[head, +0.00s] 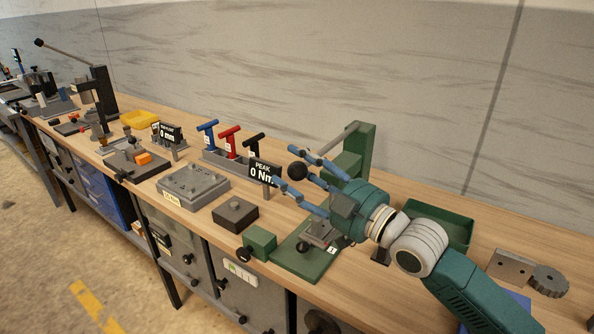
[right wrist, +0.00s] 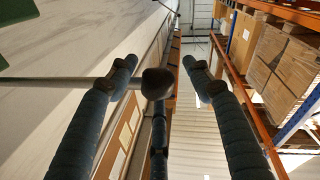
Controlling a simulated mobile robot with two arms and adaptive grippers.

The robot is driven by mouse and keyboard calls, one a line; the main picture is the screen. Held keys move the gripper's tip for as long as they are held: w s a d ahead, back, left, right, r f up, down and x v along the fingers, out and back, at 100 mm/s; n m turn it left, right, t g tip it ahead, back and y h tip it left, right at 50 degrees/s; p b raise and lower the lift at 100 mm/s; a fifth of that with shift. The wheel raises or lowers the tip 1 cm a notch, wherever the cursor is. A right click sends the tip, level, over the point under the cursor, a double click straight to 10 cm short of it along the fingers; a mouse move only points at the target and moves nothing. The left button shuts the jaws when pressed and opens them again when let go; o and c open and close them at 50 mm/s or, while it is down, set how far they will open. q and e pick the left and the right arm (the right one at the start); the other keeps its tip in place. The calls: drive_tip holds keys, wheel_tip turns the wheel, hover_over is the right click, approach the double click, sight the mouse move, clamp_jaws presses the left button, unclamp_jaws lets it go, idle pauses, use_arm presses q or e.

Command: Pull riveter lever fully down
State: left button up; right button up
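The riveter is a green machine with an upright post (head: 358,152) and a flat green base (head: 306,262) on the bench. Its grey lever rod runs from the post top toward the front left and ends in a dark ball knob (head: 297,171). My right gripper (head: 282,166) is open, with its blue fingers spread on either side of the knob. In the right wrist view the rod comes in from the left and the knob (right wrist: 156,83) sits between the open fingers (right wrist: 160,75). I cannot tell whether any finger touches it. My left gripper is out of view.
A display reading 0 Nm (head: 264,173), a dark block (head: 235,213) and red, blue and black T-handled tools (head: 229,140) stand to the left. A grey plate (head: 510,266) and gear (head: 549,280) lie at the right.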

drive_tip(key=shift+d, duration=0.15)
drive_tip(key=v, duration=1.2)
